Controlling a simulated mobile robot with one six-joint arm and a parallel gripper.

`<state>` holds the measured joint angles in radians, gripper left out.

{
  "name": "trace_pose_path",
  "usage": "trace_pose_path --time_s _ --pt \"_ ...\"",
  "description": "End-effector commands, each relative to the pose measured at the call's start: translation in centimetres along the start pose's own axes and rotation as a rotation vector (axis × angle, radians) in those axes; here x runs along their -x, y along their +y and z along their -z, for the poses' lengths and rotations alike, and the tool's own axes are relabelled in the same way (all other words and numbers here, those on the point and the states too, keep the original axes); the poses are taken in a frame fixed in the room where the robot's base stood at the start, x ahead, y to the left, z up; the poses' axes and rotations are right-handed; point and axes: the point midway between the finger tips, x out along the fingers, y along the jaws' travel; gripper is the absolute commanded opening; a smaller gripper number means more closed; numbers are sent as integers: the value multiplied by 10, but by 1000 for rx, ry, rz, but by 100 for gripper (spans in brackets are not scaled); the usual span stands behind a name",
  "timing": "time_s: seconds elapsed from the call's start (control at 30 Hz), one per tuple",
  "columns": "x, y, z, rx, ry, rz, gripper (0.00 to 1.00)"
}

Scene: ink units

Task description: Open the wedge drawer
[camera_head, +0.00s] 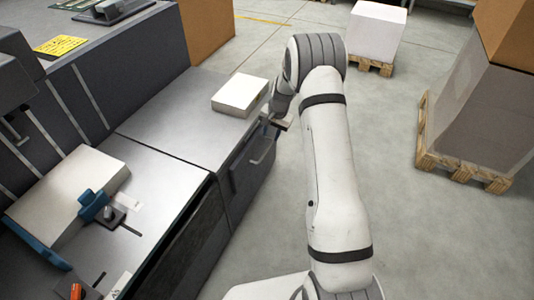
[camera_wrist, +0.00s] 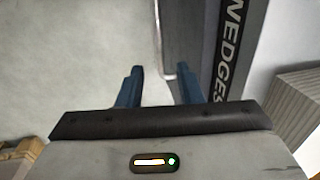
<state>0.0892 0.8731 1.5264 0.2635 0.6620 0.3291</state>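The wedge drawer has a dark grey front (camera_head: 247,172) in the cabinet below the worktop, with a grey bar handle (camera_head: 262,153). It looks closed. In the wrist view, the lettering "WEDGES" (camera_wrist: 231,42) runs along a dark strip at the right, and the pale handle (camera_wrist: 158,45) shows as a thin bar left of the dark front. My gripper (camera_wrist: 161,76) is open, its two blue fingers apart, with the handle's near end between them, closer to the right finger. I cannot tell whether they touch. In the head view my gripper (camera_head: 278,124) is small and partly hidden by my arm.
A white block (camera_head: 240,94) lies on the worktop above the drawer. A larger white block (camera_head: 70,193) and blue parts (camera_head: 93,204) lie on the nearer machine at left. Loaded pallets (camera_head: 462,168) stand at right. Grey floor beside the cabinet is clear.

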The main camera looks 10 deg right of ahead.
Motion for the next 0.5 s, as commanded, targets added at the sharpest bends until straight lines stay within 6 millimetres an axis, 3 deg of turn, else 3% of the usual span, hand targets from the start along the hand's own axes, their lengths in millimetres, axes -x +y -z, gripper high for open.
trace_pose_path --time_s 0.3,0.5 --pt "-50 1 0 -1 -3 -1 33" --pt "-74 0 0 -1 -2 -1 33"
